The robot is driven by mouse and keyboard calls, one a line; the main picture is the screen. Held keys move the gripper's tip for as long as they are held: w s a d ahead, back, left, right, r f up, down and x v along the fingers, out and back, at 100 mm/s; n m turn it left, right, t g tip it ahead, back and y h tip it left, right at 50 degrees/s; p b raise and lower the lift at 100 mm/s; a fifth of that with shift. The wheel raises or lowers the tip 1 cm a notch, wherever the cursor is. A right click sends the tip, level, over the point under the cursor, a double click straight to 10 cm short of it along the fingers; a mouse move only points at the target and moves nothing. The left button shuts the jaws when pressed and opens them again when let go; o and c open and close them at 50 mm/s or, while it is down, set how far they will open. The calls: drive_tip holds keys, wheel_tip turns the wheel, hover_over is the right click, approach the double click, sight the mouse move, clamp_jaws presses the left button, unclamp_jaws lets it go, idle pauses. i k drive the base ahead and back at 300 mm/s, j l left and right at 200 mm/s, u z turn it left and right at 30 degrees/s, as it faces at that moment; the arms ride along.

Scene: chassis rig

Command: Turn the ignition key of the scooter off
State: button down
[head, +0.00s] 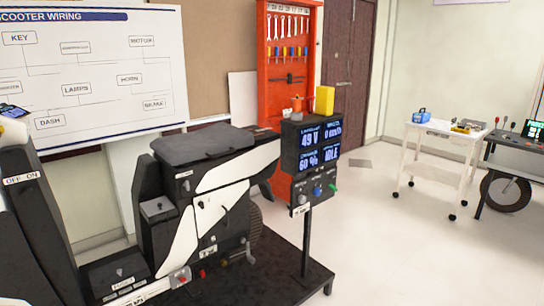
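The scooter rig stands on a black platform (235,288), with its black seat (203,144) and white side panel (207,220) at left centre. Its dark front column (35,225) is at the left edge and carries a white "OFF ON" label (20,179). I cannot make out the ignition key near this label, and the column is cut off by the picture edge. A small lit screen (12,111) shows above it. The display box (311,147) on a post reads 49 V, 60 % and IDLE. My gripper is not in view.
A wiring board (95,75) hangs behind the scooter. A red tool rack (284,80) stands at the back. A white cart (437,128) and a dark bench with a wheel (507,193) are at right. The pale floor (400,255) between is clear.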

sight(26, 192)
drive_tip(key=u, duration=1.3)
